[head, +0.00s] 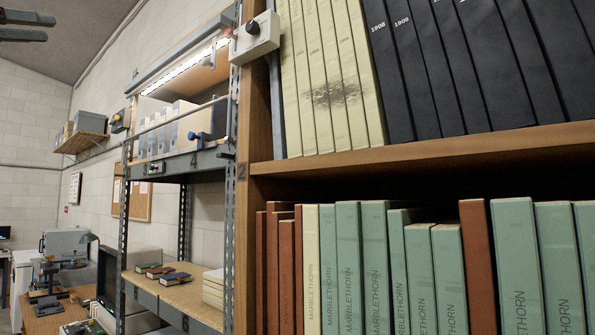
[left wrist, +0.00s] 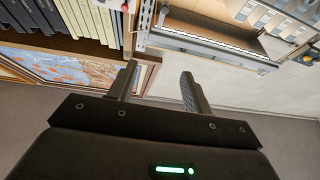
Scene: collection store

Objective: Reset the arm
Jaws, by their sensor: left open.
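My left gripper (head: 28,26) shows at the top left corner of the head view, high up against the ceiling and wall. In the left wrist view its two fingers (left wrist: 158,84) are spread apart with nothing between them. The gripper is open and empty, and it touches nothing that I can see. The left arm behind it is outside the head view. My right gripper does not show in either view.
A wooden bookcase (head: 420,152) with upright volumes stands close on the right. A grey metal rack (head: 180,166) with boxes stands beside it. A workbench (head: 75,310) with equipment is at the lower left. A wall shelf (head: 82,142) hangs further back.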

